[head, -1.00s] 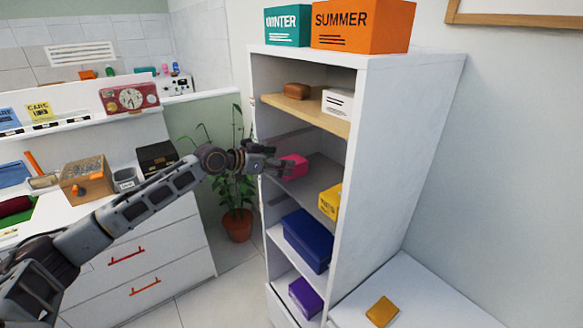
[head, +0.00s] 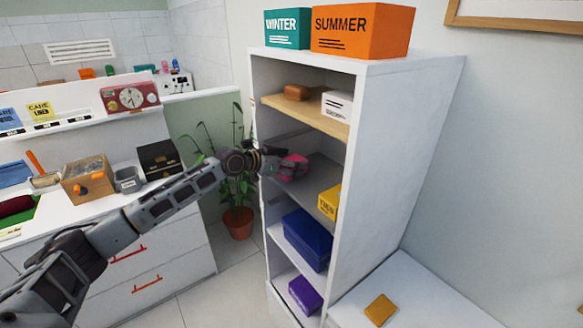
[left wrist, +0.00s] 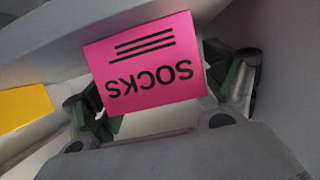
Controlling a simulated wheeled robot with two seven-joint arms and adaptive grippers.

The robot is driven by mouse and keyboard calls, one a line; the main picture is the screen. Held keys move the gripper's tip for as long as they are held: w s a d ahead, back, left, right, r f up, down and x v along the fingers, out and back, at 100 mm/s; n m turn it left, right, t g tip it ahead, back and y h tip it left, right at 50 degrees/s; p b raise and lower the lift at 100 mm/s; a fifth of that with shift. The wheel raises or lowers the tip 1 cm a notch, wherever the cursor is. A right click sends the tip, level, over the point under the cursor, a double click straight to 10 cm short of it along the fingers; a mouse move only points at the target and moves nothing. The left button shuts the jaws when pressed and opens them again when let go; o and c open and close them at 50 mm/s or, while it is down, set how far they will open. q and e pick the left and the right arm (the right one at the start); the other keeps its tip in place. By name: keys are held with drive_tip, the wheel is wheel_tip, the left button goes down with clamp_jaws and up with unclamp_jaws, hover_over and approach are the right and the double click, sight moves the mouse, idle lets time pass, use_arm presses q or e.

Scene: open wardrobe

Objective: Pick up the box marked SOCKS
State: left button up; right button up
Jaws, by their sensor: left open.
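The pink box marked SOCKS (head: 293,167) sits on a middle shelf of the open wardrobe (head: 400,130), near the shelf's left side. In the left wrist view the box (left wrist: 150,62) shows its lettering upside down. My left gripper (head: 285,166) reaches into the wardrobe from the left. In the wrist view its fingers (left wrist: 165,100) are open, one on each side of the box. I cannot tell whether they touch it. The gripper partly covers the box in the head view. My right gripper is not in view.
A yellow box (head: 329,202) stands on the same shelf to the right. A wooden shelf (head: 300,110) with a white box (head: 337,104) and a brown item (head: 297,92) is above. A blue box (head: 307,240) and purple box (head: 305,295) are below. A potted plant (head: 238,222) stands beside the wardrobe.

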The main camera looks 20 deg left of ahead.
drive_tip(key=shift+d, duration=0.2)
use_arm(q)
drive_tip(key=shift+c, duration=0.9)
drive_tip(key=c, duration=1)
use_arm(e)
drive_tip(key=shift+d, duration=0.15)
use_arm(q)
drive_tip(key=shift+r, duration=0.15)
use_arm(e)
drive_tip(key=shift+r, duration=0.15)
use_arm(q)
drive_tip(key=shift+r+p, duration=0.4)
drive_tip(key=shift+p, duration=0.15)
drive_tip(key=shift+r, duration=0.1)
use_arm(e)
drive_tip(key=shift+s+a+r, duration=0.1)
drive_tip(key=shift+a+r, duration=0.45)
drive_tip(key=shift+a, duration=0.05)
use_arm(q)
drive_tip(key=shift+r+p, duration=0.15)
drive_tip(key=shift+p, duration=0.15)
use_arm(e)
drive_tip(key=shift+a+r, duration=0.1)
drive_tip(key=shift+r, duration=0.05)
use_arm(q)
drive_tip(key=shift+s, duration=0.1)
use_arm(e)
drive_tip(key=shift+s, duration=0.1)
